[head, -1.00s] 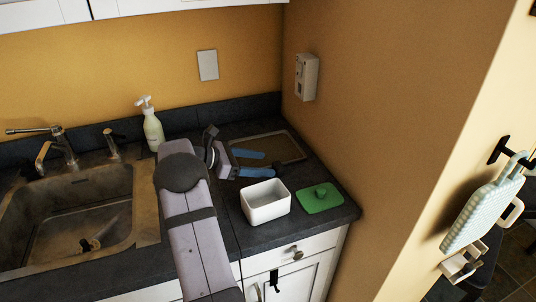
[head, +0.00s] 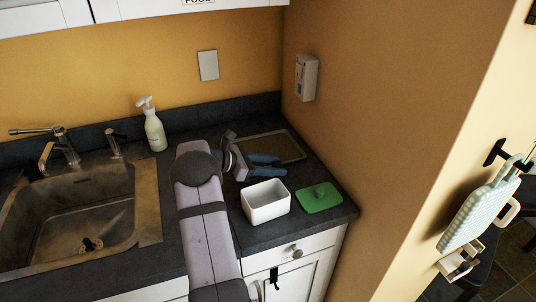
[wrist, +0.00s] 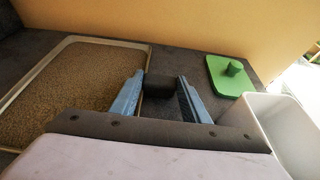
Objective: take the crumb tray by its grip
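The crumb tray (head: 293,137) is a shallow pale-rimmed tray of brown crumbs at the back of the dark counter. In the wrist view the tray (wrist: 148,52) lies at the left. Its grip, a black block (wrist: 161,86), shows at the tray's right side, between my fingers. My gripper (head: 280,165) is low over the counter at the tray's front edge. In the wrist view my gripper (wrist: 160,77) has its blue fingers apart, one on each side of the grip. A narrow gap shows at the left finger; contact at the right is unclear.
A white open box (head: 266,212) stands in front of my gripper. A green lid (head: 320,200) with a knob lies right of it. A soap bottle (head: 154,130) and the sink (head: 150,205) are to the left. The orange wall is close behind.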

